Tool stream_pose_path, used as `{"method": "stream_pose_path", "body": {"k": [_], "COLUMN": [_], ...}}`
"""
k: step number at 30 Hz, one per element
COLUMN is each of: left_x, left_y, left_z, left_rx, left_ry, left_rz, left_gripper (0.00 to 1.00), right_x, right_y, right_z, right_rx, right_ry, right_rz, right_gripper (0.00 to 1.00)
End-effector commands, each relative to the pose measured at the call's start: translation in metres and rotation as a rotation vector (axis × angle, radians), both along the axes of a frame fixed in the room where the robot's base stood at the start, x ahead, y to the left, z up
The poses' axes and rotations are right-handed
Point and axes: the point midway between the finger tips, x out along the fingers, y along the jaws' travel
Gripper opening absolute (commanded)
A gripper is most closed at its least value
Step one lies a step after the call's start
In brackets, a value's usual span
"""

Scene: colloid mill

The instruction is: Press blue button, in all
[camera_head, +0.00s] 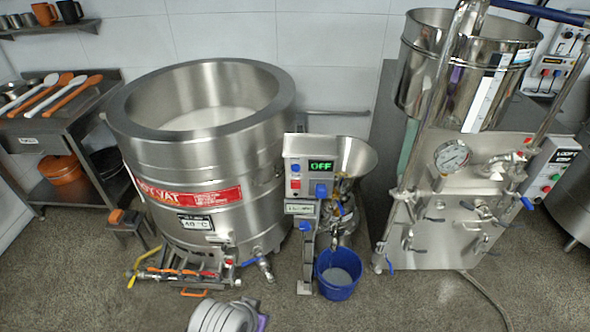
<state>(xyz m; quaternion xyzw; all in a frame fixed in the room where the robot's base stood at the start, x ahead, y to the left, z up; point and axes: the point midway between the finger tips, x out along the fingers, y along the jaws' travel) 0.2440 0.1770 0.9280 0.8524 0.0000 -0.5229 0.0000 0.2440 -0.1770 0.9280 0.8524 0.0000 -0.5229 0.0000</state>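The colloid mill's control box (309,172) stands on a thin post in the middle of the view. Its display (320,166) reads OFF in green. A larger blue button or knob (321,190) sits below the display. The mill's steel funnel (355,158) is just behind and right of the box. Neither of my grippers can be made out in this view, and nothing covers the front of the box.
A large steel vat (200,150) with white contents stands left of the box. A blue bucket (339,273) is on the floor below the mill. A steel machine (450,190) with valves and a gauge stands right. A hose (487,292) crosses the floor. Front floor is mostly open.

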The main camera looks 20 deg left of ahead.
Motion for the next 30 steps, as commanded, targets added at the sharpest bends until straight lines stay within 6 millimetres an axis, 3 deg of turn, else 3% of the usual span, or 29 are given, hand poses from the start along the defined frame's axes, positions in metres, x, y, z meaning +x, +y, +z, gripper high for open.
{"method": "stream_pose_path", "body": {"k": [1,5,30], "left_x": [0.0000,0.0000,0.0000], "left_y": [0.0000,0.0000,0.0000], "left_z": [0.0000,0.0000,0.0000], "left_rx": [0.000,0.000,0.000], "left_ry": [0.000,0.000,0.000], "left_rz": [0.000,0.000,0.000], "left_gripper": [0.20,0.00,0.00], "right_x": [0.0000,0.0000,0.0000], "right_y": [0.0000,0.0000,0.0000], "right_z": [0.0000,0.0000,0.0000], "right_rx": [0.000,0.000,0.000], "right_ry": [0.000,0.000,0.000], "right_rz": [0.000,0.000,0.000], "right_gripper": [0.00,0.00,0.00]}}
